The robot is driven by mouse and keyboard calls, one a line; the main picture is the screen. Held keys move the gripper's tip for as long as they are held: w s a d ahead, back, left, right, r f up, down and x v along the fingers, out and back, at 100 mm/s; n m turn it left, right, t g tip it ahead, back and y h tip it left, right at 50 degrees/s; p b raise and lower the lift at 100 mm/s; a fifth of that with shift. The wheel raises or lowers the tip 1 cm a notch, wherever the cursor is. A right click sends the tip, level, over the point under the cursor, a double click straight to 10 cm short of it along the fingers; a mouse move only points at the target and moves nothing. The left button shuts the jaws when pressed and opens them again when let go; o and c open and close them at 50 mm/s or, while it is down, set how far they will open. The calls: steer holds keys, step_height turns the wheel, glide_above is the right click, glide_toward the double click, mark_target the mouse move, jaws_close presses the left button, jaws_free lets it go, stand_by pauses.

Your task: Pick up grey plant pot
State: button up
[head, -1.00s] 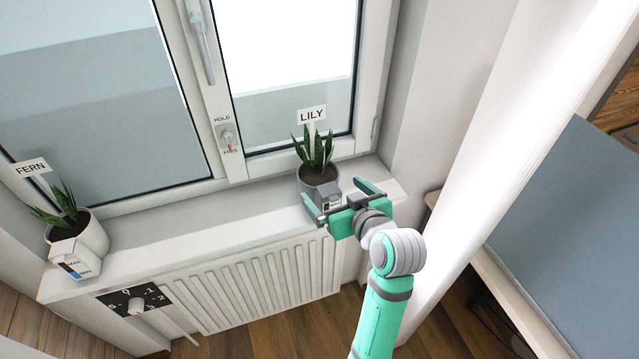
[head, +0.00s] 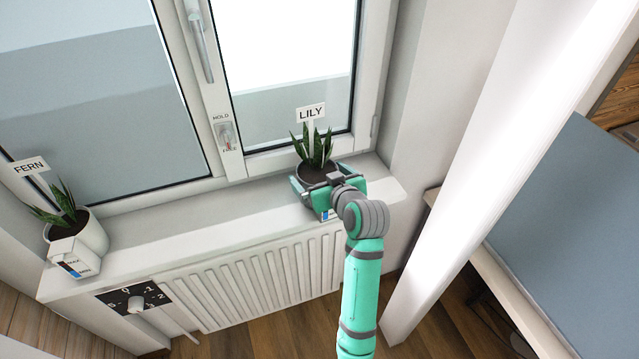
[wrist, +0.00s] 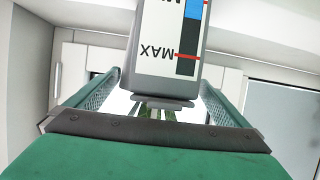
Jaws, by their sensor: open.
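The grey plant pot (head: 311,181) stands on the windowsill at the right, with a spiky green plant and a tag reading LILY. My gripper (head: 326,184) is at the pot, its open fingers on either side of it. My gripper and wrist hide most of the pot's front. In the wrist view, the pot's water gauge box (wrist: 165,45), with an upside-down MAX mark and a blue and red scale, lies between the two green fingers (wrist: 157,92). Whether the fingers touch the pot cannot be told.
A white pot (head: 93,234) with a FERN tag stands on the sill (head: 200,228) at the left. The window and its handle (head: 200,45) are behind. A radiator (head: 255,285) is below. The sill between the pots is clear.

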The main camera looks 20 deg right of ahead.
steer(key=c, duration=1.5)
steer(key=shift+r, duration=0.15)
steer(key=c, duration=0.4)
steer(key=shift+r, duration=0.1)
